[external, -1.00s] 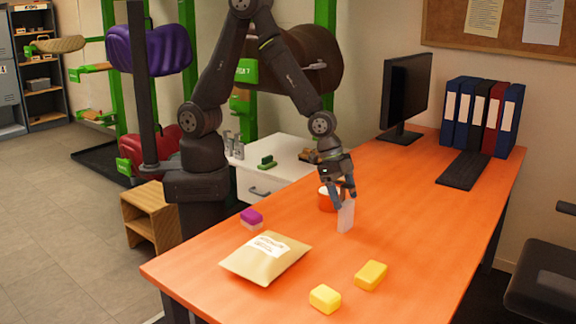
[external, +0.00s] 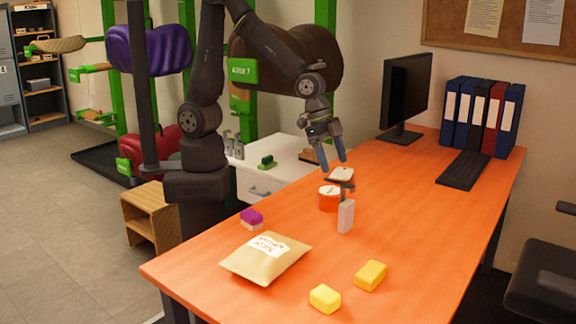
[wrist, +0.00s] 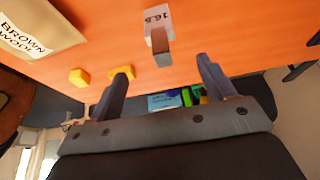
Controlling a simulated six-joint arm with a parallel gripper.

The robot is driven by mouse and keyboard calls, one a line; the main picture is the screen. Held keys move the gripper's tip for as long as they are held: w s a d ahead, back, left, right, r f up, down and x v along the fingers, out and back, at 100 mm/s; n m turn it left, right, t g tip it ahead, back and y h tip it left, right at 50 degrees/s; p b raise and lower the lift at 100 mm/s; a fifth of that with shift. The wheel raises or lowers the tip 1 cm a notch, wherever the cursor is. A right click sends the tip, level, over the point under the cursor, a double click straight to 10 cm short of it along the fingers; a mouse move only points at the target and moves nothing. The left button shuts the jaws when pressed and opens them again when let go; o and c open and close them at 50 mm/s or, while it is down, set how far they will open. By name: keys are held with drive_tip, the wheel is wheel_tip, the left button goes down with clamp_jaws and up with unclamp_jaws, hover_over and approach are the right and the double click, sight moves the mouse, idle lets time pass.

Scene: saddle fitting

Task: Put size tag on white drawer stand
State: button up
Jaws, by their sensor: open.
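The size tag (external: 346,216) stands upright on the orange table, with a brown strap-like piece and a pale, flat top above it. In the wrist view the tag (wrist: 157,18) reads 16.5, and its brown piece points toward my gripper. My gripper (external: 333,167) is open and empty, just above the tag's top. In the wrist view its fingers (wrist: 160,68) are spread, with the tag beyond the gap between them. The white drawer stand (external: 258,187) is behind the table, left of my gripper.
A green brush (external: 267,162) and metal items (external: 233,146) occupy the stand's top. An orange round container (external: 328,199) is close to the tag. The table's right middle is clear.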

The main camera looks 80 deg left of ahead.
idle(0.3)
drive_tip(key=t+h, duration=0.7)
approach(351, 206)
drive_tip(key=x, duration=0.5)
drive_tip(key=shift+s+d, duration=0.3)
drive_tip(key=shift+d, duration=0.05)
drive_tip(key=shift+w+a+x, duration=0.1)
drive_tip(key=shift+a+x, duration=0.05)
drive_tip(key=shift+x, duration=1.2)
drive_tip(key=shift+w+a+x, duration=0.1)
drive_tip(key=shift+w+x, duration=0.05)
drive_tip(key=shift+x, duration=1.25)
